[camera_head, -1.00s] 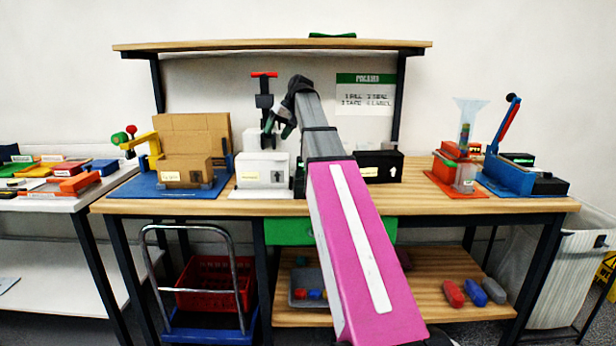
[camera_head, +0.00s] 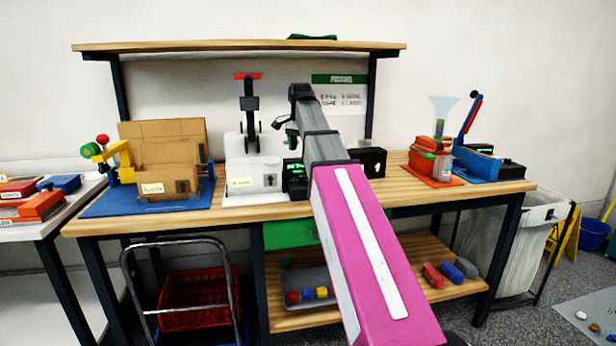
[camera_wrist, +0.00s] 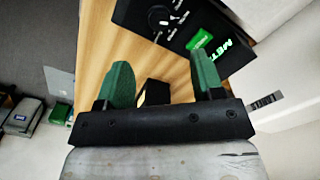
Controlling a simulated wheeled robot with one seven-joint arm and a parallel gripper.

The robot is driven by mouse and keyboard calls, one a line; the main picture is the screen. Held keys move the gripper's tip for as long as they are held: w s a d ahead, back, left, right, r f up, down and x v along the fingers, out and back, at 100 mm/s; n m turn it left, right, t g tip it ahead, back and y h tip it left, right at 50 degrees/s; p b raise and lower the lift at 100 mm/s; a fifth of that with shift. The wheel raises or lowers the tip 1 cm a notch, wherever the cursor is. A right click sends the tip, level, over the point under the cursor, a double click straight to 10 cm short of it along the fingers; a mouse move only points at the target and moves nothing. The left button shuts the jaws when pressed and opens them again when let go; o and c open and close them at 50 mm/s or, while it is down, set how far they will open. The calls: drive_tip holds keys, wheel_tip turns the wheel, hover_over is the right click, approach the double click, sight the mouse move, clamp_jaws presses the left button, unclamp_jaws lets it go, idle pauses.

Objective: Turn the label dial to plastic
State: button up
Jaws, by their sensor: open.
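In the wrist view a black label box (camera_wrist: 179,38) fills the top, with a round black dial (camera_wrist: 160,18) with a white mark. Small labels surround the dial, too small to read. Beside it are a green button (camera_wrist: 199,39) and a lit green display starting "MET". My gripper (camera_wrist: 162,72) has two green fingers spread wide and empty, apart from the dial and below it in the picture. In the head view a black box with green light (camera_head: 294,178) is partly behind my arm; its dial cannot be made out. My fingers are not clear there.
A white press (camera_head: 250,178) stands left of the lit box, and a cardboard box (camera_head: 165,165) on a blue mat is further left. A black box with an arrow (camera_head: 371,160) is right of my arm. The bench (camera_head: 410,195) has bare wood toward the orange tray (camera_head: 430,172).

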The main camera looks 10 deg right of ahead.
sight(302, 177)
wheel_tip(302, 177, down, 11)
drive_tip(key=shift+d+r, duration=0.1)
drive_tip(key=shift+d, duration=0.05)
idle(0.4)
drive_tip(key=c, duration=0.9)
